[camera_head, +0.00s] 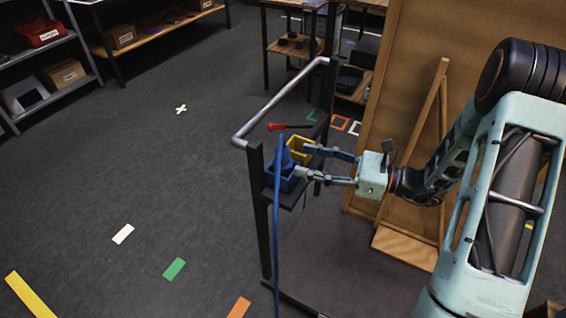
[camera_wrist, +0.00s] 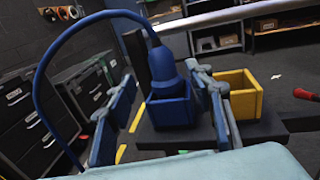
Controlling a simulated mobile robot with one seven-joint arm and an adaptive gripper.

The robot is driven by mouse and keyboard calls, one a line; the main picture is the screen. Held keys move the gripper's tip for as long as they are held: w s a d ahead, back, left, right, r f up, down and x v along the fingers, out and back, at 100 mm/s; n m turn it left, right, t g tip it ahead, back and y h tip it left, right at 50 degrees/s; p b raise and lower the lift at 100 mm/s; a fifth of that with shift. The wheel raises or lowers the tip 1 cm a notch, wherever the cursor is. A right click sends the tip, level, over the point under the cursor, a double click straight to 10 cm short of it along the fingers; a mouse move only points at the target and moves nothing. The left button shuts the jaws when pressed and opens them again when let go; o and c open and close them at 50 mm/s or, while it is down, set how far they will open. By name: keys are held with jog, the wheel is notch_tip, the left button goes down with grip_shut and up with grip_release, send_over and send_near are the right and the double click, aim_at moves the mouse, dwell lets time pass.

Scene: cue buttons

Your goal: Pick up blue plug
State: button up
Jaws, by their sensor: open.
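The blue plug (camera_wrist: 163,70) stands upright in a blue box (camera_wrist: 170,110), with its blue cable arching up and left in the wrist view. In the head view, the plug (camera_head: 286,158) shows above the blue box (camera_head: 281,182) on a small dark stand. My gripper (camera_head: 304,163) is open and level, reaching in from the right. In the wrist view, the fingers of my gripper (camera_wrist: 160,82) lie on either side of the plug, the right one close to it. I cannot tell whether either finger touches the plug.
A yellow box (camera_wrist: 242,97) sits right of the blue box in the wrist view, close to my right finger. A lever with a red end (camera_head: 276,127) and a grey rail (camera_head: 280,104) are nearby. The blue cable (camera_head: 277,240) hangs to the floor. A wooden panel (camera_head: 410,70) stands behind my wrist.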

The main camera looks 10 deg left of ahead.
aim_at(283, 154)
jog(key=shift+w+a+f, duration=0.1)
jog(key=shift+w+a, duration=0.1)
jog(key=shift+a, duration=0.95)
jog(key=shift+w+a+r, duration=0.1)
jog(key=shift+w+a, duration=0.15)
jog(key=shift+a, duration=0.95)
jog(key=shift+w+a+f, duration=0.1)
jog(key=shift+w+a, duration=0.1)
jog(key=shift+a, duration=0.95)
grip_shut()
